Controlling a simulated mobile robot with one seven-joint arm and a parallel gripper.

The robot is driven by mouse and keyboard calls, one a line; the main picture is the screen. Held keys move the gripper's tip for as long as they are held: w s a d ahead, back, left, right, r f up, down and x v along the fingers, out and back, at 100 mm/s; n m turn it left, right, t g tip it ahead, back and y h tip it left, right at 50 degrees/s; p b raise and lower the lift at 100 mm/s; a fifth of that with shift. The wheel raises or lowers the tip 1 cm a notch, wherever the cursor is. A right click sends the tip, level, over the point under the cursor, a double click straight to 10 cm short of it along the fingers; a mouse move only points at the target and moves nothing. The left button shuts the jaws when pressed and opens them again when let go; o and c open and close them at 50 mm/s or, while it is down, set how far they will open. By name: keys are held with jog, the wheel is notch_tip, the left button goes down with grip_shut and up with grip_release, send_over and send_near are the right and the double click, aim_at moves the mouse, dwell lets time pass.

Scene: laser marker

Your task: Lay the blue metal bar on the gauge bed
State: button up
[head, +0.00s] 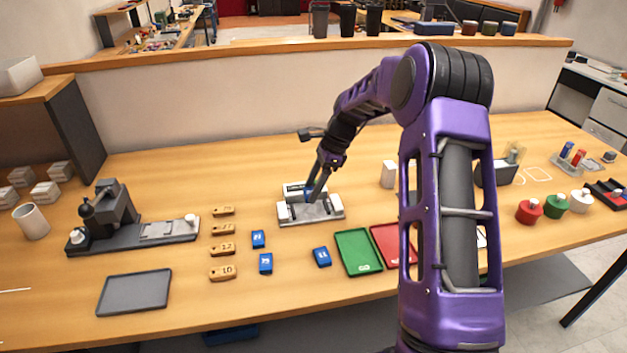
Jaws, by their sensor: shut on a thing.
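The gauge (297,189) is a small grey device near the middle of the table, with a pale flat bed (326,210) at its front. My gripper (312,198) points down over this bed, at its near middle. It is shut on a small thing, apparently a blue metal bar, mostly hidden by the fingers. I cannot tell whether the held piece touches the bed.
Several numbered wooden pieces (222,248) lie in a column at left, beside a dark machine (115,217). A grey tray (134,292) lies front left. Green (358,252) and red (388,243) trays lie front right of the gauge. A white block (388,174) stands right of it.

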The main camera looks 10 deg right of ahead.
aim_at(308, 211)
jog(key=shift+w+d+m, duration=0.1)
jog(key=shift+w+m, duration=0.3)
jog(key=shift+f+b, duration=1)
jog(key=shift+f, duration=1.4)
jog(key=shift+f+p, duration=0.3)
jog(key=shift+f, duration=0.05)
jog(key=o, duration=1.4)
jog(key=shift+o, duration=0.2)
jog(key=shift+r, duration=0.15)
jog(key=shift+w+d+r, duration=0.1)
jog(key=shift+d+r, duration=0.05)
jog(key=shift+r, duration=0.1)
jog(key=s+p+v, duration=0.1)
jog(key=v, duration=1.5)
jog(key=shift+r, duration=0.3)
